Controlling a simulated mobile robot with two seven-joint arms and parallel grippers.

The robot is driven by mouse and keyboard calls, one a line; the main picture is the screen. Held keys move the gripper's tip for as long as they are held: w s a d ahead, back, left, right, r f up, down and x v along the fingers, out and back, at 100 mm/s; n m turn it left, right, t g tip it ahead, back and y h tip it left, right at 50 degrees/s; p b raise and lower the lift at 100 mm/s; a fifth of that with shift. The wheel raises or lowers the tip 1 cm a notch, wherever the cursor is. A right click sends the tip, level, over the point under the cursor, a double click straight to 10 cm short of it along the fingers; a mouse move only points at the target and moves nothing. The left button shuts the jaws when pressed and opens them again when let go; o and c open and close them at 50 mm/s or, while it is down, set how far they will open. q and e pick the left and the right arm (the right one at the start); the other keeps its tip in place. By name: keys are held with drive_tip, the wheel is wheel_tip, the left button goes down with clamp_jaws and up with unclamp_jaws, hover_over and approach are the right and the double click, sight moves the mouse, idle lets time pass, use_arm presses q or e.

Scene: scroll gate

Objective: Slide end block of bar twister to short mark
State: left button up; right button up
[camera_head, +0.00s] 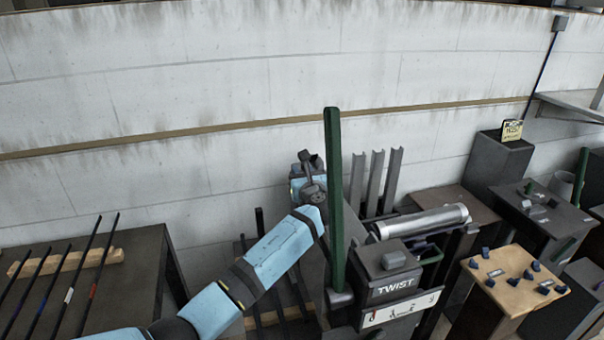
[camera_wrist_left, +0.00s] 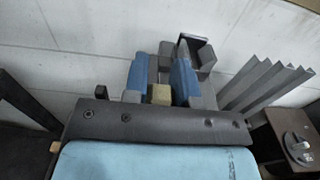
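The bar twister (camera_head: 372,284) stands at the lower centre right of the head view, a dark machine labelled TWIST. A long green lever (camera_head: 333,190) rises upright at its left side. A small grey block (camera_head: 394,261) sits on its top; I cannot tell whether this is the end block. A pale plate with dark marks (camera_head: 404,309) is on its front; I cannot read a short mark there. My left gripper (camera_head: 310,172) is up behind and left of the lever, apart from the grey block. My right gripper is out of view.
A silver cylinder (camera_head: 426,221) lies behind the twister, with upright grey channels (camera_head: 376,183) by the wall. A wooden-topped stand (camera_head: 508,286) with several small dark pieces is at right. A dark table (camera_head: 128,292) with rods is at left.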

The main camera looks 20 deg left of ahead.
use_arm(q)
clamp_jaws()
drive_tip(key=shift+s+d+r+p, duration=0.1)
drive_tip(key=shift+s+d+p, duration=0.25)
drive_tip(key=shift+p, duration=0.1)
drive_tip(key=p+v, duration=0.2)
drive_tip(key=v, duration=0.2)
drive_tip(key=shift+s, duration=0.15)
drive_tip(key=o, duration=0.6)
unclamp_jaws()
drive_tip(key=shift+o, duration=0.2)
drive_tip(key=shift+a, duration=0.1)
